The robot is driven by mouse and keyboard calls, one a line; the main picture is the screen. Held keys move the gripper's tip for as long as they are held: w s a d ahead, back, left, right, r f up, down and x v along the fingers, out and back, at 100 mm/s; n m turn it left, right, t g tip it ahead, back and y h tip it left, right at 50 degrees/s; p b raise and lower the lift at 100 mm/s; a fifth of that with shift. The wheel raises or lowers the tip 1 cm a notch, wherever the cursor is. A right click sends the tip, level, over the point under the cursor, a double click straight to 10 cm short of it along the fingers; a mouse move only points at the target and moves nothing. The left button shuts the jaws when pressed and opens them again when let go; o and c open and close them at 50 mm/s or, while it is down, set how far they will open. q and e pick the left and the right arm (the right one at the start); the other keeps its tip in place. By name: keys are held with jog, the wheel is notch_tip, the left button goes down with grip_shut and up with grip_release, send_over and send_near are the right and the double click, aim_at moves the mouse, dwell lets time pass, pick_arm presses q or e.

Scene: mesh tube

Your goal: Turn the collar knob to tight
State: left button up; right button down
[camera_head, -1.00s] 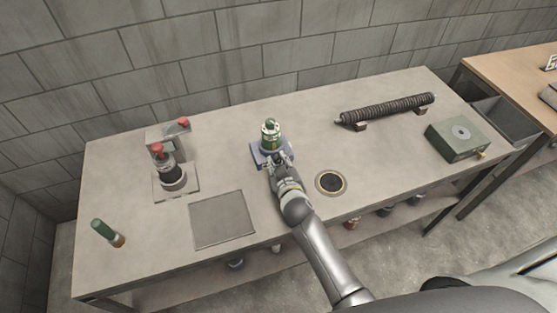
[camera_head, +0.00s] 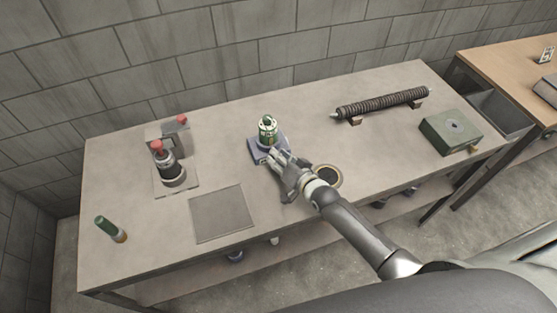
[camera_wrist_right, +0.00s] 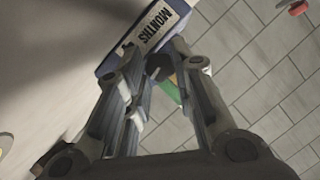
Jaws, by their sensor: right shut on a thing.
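The green and white device (camera_head: 268,130) stands upright on a blue-grey base (camera_head: 255,155) in the middle of the table. My right gripper (camera_head: 277,157) is at the front right of this base in the head view. In the right wrist view, its fingers (camera_wrist_right: 158,70) are closed around a small dark grey piece, which looks like the collar knob (camera_wrist_right: 158,66). A strip of green (camera_wrist_right: 173,88) shows just behind. My left gripper is not in view.
A red-topped device (camera_head: 168,168) and a grey square plate (camera_head: 221,213) are at left. A round black-centred ring (camera_head: 328,176) lies by my right wrist. A ribbed tube (camera_head: 383,103) and green box (camera_head: 450,131) are at right.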

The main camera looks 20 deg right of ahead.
jog(key=shift+d+f+m+y+b, duration=0.15)
jog(key=shift+m+y+b, duration=0.25)
jog(key=shift+m+b, duration=0.3)
jog(key=c, duration=1.2)
grip_release()
jog(key=v, duration=1.2)
